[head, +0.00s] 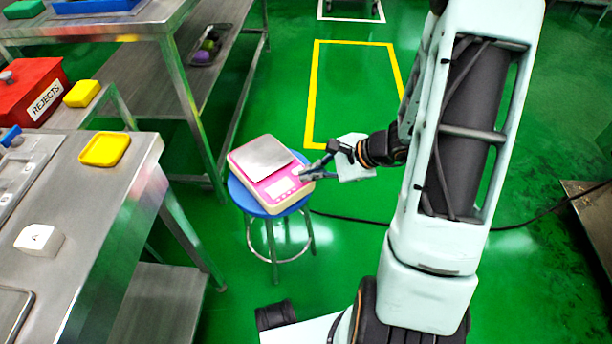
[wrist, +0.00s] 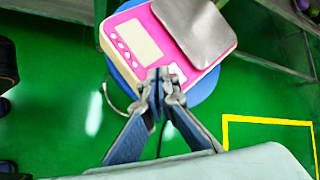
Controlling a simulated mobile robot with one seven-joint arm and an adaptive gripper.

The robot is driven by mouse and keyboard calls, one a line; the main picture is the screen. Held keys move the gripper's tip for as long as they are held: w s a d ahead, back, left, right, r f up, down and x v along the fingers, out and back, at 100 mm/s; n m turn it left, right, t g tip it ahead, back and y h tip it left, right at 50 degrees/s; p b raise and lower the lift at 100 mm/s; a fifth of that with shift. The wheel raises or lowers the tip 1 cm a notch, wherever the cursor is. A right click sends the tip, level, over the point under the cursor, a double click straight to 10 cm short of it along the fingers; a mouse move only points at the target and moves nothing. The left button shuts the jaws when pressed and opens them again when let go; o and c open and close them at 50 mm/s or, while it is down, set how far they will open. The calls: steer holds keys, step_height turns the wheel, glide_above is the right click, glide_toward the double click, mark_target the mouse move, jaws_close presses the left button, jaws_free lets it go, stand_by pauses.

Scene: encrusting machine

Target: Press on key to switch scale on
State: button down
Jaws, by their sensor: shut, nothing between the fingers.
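The pink scale (head: 273,184) with a grey metal pan (head: 262,157) rests on a round blue-topped stool (head: 233,190). In the wrist view the scale (wrist: 192,72) shows its pale display (wrist: 140,41) and a row of small keys (wrist: 119,41) beside it. My gripper (head: 306,174) is shut and empty, at the right edge of the scale. In the wrist view its fingertips (wrist: 160,78) overlap the front panel near a white patch at the panel's corner. I cannot tell whether they touch it. The key labels are too small to read.
A steel shelf unit (head: 168,66) stands behind the stool. Green floor with a yellow outline (head: 314,95) is open; a dark cable (head: 350,219) crosses it.

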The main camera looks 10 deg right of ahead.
steer(key=shift+f, duration=0.1)
stand_by(0.3)
steer(key=shift+f+b, duration=0.4)
steer(key=shift+b, duration=0.25)
steer(key=shift+r, duration=0.5)
step_height(320, 180, up, 6)
steer(key=p, duration=0.4)
stand_by(0.6)
